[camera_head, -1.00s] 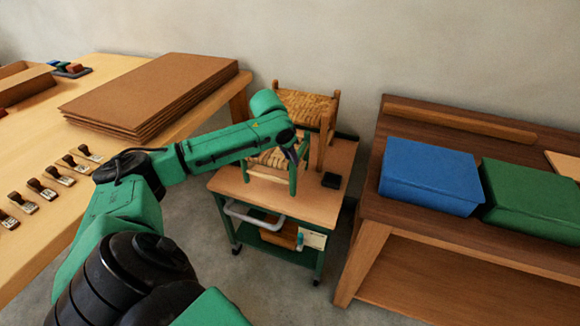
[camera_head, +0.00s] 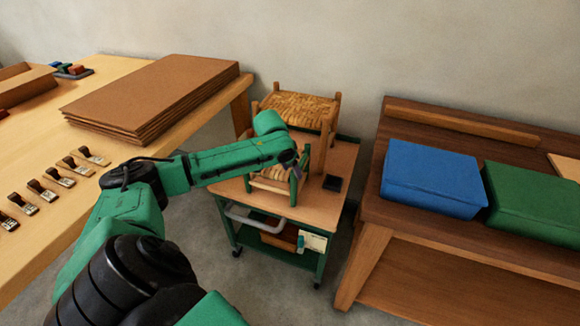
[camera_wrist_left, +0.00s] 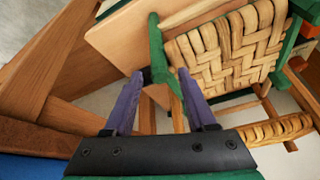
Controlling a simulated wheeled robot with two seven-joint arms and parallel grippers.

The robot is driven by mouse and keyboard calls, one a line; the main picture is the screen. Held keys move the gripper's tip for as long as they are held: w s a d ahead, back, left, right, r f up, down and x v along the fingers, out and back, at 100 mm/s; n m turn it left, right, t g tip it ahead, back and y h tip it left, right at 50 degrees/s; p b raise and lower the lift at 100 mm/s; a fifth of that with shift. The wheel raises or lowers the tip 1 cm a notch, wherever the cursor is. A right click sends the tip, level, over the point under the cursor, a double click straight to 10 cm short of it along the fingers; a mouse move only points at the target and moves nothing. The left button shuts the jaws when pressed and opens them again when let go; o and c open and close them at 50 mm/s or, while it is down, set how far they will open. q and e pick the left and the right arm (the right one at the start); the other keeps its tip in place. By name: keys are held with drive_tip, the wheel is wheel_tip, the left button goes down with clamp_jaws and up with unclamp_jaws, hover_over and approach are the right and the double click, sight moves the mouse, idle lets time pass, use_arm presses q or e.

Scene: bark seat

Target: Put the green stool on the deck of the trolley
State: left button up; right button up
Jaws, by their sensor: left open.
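The green stool (camera_head: 293,190) has green posts and a woven seat. It appears upright over the deck (camera_head: 310,209) of the trolley; contact of its feet with the deck is hard to see. My left gripper (camera_head: 294,166) is at a top corner of the stool, and my arm covers part of it. In the left wrist view my left gripper (camera_wrist_left: 162,103) has its purple fingers apart. A green post (camera_wrist_left: 157,55) lies just beyond the gap between them, with the woven seat (camera_wrist_left: 225,48) to the right. My right gripper is not in view.
A plain wooden stool (camera_head: 301,105) with a woven seat stands close behind the green one. A small black object (camera_head: 332,183) lies on the deck's right. A bench (camera_head: 375,210) with blue (camera_head: 432,178) and green (camera_head: 530,200) boxes is at right; a table with stacked boards (camera_head: 150,90) is at left.

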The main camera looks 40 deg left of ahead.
use_arm(q)
drive_tip(key=v, duration=1.2)
